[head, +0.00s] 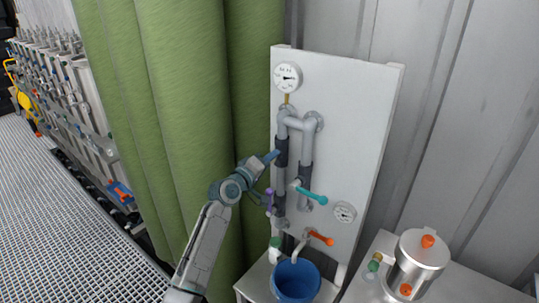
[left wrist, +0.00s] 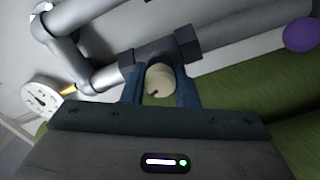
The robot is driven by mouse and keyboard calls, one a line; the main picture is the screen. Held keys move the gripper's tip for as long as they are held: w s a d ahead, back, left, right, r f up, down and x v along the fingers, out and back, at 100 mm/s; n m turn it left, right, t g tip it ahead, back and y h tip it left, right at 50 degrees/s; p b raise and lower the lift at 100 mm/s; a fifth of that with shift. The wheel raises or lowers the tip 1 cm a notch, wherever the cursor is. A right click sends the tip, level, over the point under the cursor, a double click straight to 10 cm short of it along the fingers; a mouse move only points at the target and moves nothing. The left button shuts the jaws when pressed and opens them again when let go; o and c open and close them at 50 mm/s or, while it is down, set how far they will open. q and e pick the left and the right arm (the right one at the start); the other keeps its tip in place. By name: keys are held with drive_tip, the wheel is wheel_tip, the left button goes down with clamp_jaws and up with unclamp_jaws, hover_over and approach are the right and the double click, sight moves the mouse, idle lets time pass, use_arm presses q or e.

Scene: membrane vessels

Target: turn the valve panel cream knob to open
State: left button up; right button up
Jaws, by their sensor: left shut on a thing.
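The valve panel (head: 345,120) is a pale upright board with grey pipes, gauges and coloured handles. My left gripper (head: 275,156) reaches in from the left to the upper part of the left pipe. In the left wrist view the round cream knob (left wrist: 160,80) sits between the two blue fingers of the left gripper (left wrist: 160,90), which is shut on it. A dark slot or mark shows on the knob's face. In the head view the gripper hides the knob. My right gripper is in neither view.
A purple handle (head: 269,201), a teal lever (head: 312,195) and an orange lever (head: 320,238) stick out nearby. A blue bucket (head: 297,283) stands below. A green curtain (head: 175,110) hangs close on the left. A steel vessel (head: 424,256) stands at lower right.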

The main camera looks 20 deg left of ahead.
use_arm(q)
drive_tip(key=n+p, duration=0.2)
drive_tip(key=n, duration=0.1)
drive_tip(key=shift+r+n, duration=0.15)
drive_tip(key=shift+n, duration=0.25)
drive_tip(key=n+p, duration=0.2)
drive_tip(key=n, duration=0.1)
drive_tip(key=shift+n+p, duration=0.3)
drive_tip(key=shift+p, duration=0.1)
drive_tip(key=shift+n+p, duration=0.55)
drive_tip(key=shift+n, duration=0.65)
drive_tip(key=shift+f+n, duration=0.2)
drive_tip(key=shift+n, duration=1)
drive_tip(key=shift+p, duration=0.3)
drive_tip(key=o, duration=1)
